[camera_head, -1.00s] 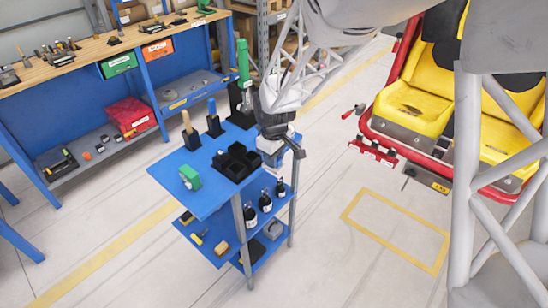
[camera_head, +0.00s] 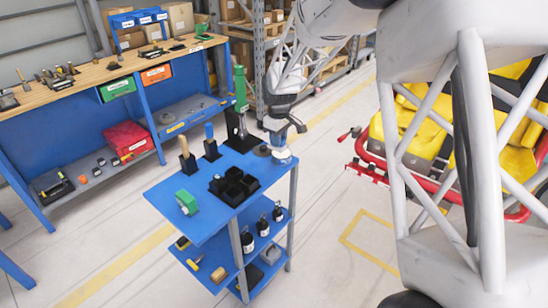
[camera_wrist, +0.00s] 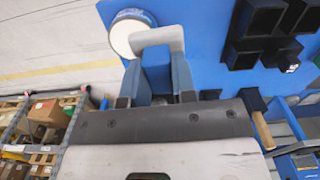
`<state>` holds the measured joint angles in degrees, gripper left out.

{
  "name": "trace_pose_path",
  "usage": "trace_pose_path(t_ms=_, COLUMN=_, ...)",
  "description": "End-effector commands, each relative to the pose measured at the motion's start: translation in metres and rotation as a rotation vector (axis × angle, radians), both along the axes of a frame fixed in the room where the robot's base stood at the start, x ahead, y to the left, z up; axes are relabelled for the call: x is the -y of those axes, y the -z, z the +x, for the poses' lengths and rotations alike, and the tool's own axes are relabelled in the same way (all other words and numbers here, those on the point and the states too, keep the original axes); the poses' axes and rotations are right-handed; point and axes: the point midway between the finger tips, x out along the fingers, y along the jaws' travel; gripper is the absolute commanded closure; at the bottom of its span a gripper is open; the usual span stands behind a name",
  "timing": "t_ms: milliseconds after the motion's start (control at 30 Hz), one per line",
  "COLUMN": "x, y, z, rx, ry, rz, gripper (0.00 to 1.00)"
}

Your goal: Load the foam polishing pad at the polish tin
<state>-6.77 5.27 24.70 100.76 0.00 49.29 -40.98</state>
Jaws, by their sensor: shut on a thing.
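My gripper (camera_head: 281,127) is at the far right corner of the blue cart top (camera_head: 213,216). In the wrist view my gripper (camera_wrist: 155,90) is shut on a blue block with a pale grey bar across its end, which looks like the foam polishing pad (camera_wrist: 158,40). A round tin with a pale face and blue rim, seemingly the polish tin (camera_wrist: 130,33), sits just beyond it. The pad's grey end overlaps the tin's edge in this view; I cannot tell whether they touch. In the head view the pad and tin are small and run together.
On the cart top stand a black compartment tray (camera_head: 234,187), a green block (camera_head: 187,202), a wooden-handled tool (camera_head: 187,155) and a blue-handled tool (camera_head: 211,143) in dark holders. A dark disc (camera_head: 262,151) lies left of my gripper. Bottles stand on the shelf below.

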Motion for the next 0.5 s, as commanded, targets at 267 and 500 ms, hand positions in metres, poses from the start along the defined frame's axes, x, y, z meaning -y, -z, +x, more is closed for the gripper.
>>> trace_pose_path(t_ms=267, x=0.016, y=-0.010, z=0.040, rx=0.000, ry=0.000, rz=0.000, gripper=0.94)
trace_pose_path(t_ms=500, x=0.017, y=-0.012, z=0.045, rx=0.001, ry=0.000, rz=0.000, gripper=0.94)
